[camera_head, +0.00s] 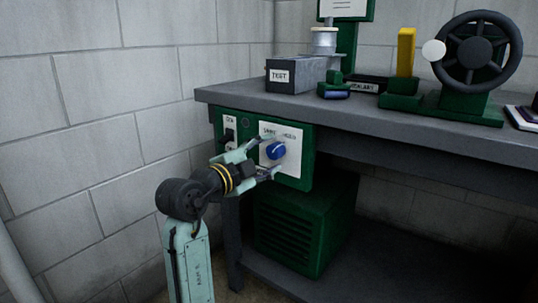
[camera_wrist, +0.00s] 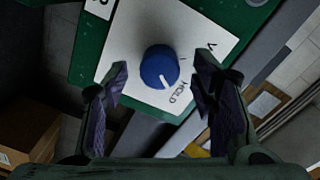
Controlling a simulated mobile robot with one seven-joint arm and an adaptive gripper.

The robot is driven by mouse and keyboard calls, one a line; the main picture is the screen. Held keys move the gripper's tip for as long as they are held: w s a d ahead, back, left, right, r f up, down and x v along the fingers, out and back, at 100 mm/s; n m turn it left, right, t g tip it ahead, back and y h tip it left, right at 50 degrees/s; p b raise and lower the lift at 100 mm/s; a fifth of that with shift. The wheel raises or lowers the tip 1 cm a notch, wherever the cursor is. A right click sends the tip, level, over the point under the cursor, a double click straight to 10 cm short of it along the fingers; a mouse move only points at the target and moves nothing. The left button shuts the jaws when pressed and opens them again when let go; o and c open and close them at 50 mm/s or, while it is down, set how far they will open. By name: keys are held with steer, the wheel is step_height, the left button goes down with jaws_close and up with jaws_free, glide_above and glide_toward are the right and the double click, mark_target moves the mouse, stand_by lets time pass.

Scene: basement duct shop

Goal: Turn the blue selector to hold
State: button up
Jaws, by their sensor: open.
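The blue selector (camera_head: 276,150) is a round knob on a white label plate (camera_head: 292,165) on the front of the green panel (camera_head: 307,140) under the bench edge. In the wrist view the blue selector (camera_wrist: 159,68) has a white pointer line at its lower right, toward the printed word HOLD (camera_wrist: 179,93). My gripper (camera_head: 269,158) is at the panel, with its fingers on either side of the knob. In the wrist view my gripper (camera_wrist: 160,92) is open, and gaps show between both fingers and the knob. Whether the pointer sits exactly on the HOLD mark is hard to tell.
A black switch (camera_head: 230,134) is left of the selector. On the bench (camera_head: 225,94) stand a grey box labelled TEST (camera_head: 290,76), a yellow block (camera_head: 406,52) and a black handwheel (camera_head: 480,50). A green vented cabinet (camera_head: 295,235) is below the panel.

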steer(key=v, duration=1.1)
steer(key=shift+a, duration=0.1)
